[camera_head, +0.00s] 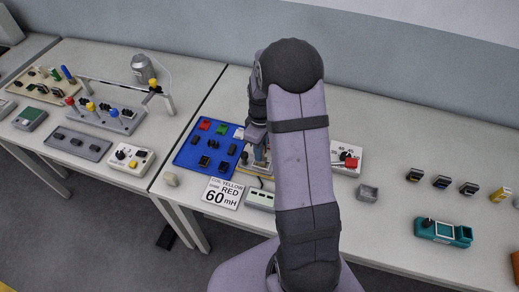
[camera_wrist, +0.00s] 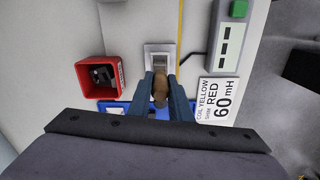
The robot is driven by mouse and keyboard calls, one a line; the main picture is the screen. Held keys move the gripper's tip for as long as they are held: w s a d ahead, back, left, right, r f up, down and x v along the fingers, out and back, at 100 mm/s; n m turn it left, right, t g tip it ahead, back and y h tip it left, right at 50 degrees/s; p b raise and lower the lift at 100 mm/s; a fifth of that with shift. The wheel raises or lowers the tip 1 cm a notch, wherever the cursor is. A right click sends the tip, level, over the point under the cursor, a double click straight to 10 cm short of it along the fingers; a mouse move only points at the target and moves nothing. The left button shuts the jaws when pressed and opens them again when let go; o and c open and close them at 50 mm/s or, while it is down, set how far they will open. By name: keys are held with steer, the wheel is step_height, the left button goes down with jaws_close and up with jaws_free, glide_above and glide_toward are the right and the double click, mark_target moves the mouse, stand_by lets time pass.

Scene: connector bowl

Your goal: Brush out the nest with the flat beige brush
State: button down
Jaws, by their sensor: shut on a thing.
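My gripper (camera_wrist: 161,88) is shut on a brown-beige brush (camera_wrist: 160,90), held between its two dark blue fingers in the wrist view. In the head view my gripper (camera_head: 257,150) is low at the right edge of the blue tray, and my arm hides most of the nest and brush.
A red open box (camera_wrist: 82,74) holding black parts stands left of the nest. A meter (camera_wrist: 229,45) with a green button and a "60 mH" placard (camera_wrist: 218,90) are at right. The blue tray (camera_head: 181,158) holds several connectors.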

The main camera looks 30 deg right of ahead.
steer(key=shift+s+d, duration=0.35)
steer(key=shift+w, duration=0.1)
steer(key=shift+w+a+f, duration=0.1)
steer(key=shift+w+a, duration=0.35)
steer(key=shift+a, duration=0.1)
steer(key=shift+s+d, duration=0.1)
steer(key=shift+s, duration=0.1)
stand_by(0.4)
steer(key=shift+s+d+p, duration=0.3)
steer(key=shift+s+d, duration=0.1)
steer(key=shift+d, duration=0.05)
step_height(320, 180, up, 9)
steer(key=p, duration=0.7)
stand_by(0.4)
